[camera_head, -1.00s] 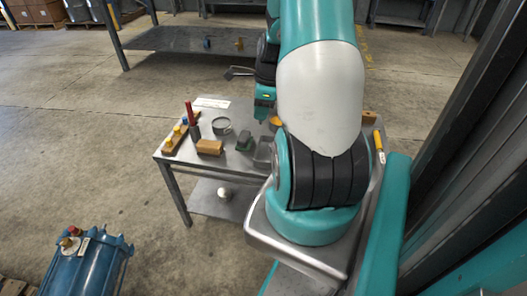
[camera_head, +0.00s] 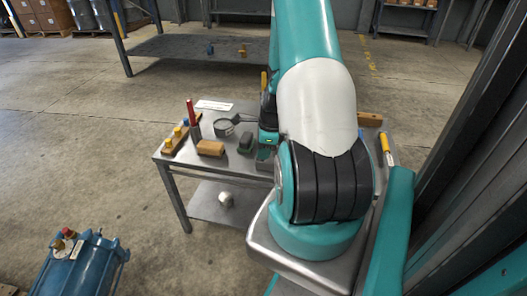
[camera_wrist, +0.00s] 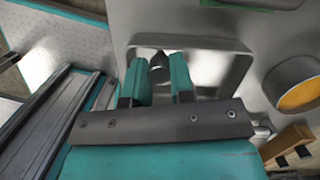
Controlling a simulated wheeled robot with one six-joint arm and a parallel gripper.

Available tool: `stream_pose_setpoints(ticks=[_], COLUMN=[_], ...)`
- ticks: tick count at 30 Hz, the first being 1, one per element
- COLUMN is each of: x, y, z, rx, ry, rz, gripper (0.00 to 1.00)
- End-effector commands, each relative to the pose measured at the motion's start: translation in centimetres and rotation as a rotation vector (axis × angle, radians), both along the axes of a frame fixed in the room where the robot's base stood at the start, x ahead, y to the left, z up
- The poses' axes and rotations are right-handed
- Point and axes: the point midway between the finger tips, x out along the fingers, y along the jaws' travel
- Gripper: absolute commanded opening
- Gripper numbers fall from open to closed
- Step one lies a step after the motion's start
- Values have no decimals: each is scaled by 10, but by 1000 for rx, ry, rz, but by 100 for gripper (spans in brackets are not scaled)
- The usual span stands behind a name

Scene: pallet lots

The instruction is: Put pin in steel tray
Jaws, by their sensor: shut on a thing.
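The steel tray (camera_wrist: 207,63) is a shallow grey tray with a raised rim, below my gripper in the wrist view. In the head view only a bit of the tray (camera_head: 262,165) shows beside my arm. My gripper (camera_wrist: 158,82) has its two teal fingers shut on the pin (camera_wrist: 159,67), a small grey metal piece with a darker rounded end. The pin is over the inside of the tray. I cannot tell whether it touches the tray floor. In the head view my gripper (camera_head: 267,147) is low over the table and the pin is hidden.
A round tin (camera_wrist: 300,95) with yellow inside lies right of the tray.

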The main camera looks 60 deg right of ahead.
Motion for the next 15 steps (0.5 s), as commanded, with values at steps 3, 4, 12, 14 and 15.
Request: stream_pose_setpoints(ticks=[3, 4, 12, 14, 15], x=[0, 0, 0, 0, 0], y=[0, 0, -1, -1, -1], z=[0, -1, -2, -2, -2], rx=[0, 0, -1, -2, -3], ry=[0, 0, 0, -1, -1], rz=[0, 0, 0, 0, -1], gripper=[0, 0, 33, 33, 33])
